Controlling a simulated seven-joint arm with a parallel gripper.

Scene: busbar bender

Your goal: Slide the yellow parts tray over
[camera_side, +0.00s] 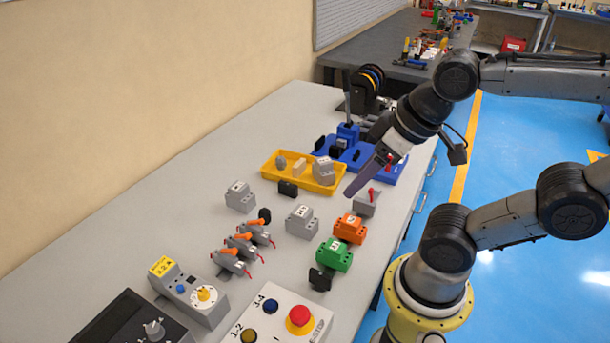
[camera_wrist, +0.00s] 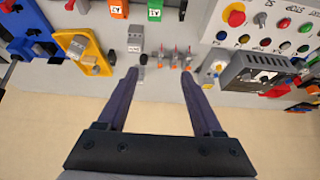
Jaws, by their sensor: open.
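The yellow parts tray (camera_side: 268,171) lies on the grey bench and holds a few small grey and beige parts. In the wrist view the tray (camera_wrist: 62,41) is at upper left, left of both fingers. My gripper (camera_side: 350,194) has its long, dark purple-grey fingers just right of the tray's right end in the side view. There the fingers overlap each other, and their height above the bench is hard to judge. In the wrist view my gripper (camera_wrist: 160,74) is open, with nothing held between the fingers and a visible gap to the tray.
Grey terminal blocks (camera_side: 301,222), an orange block (camera_side: 350,228), a green block (camera_side: 334,255) and red-levered switches stand nearer. Bare bench lies left of the tray.

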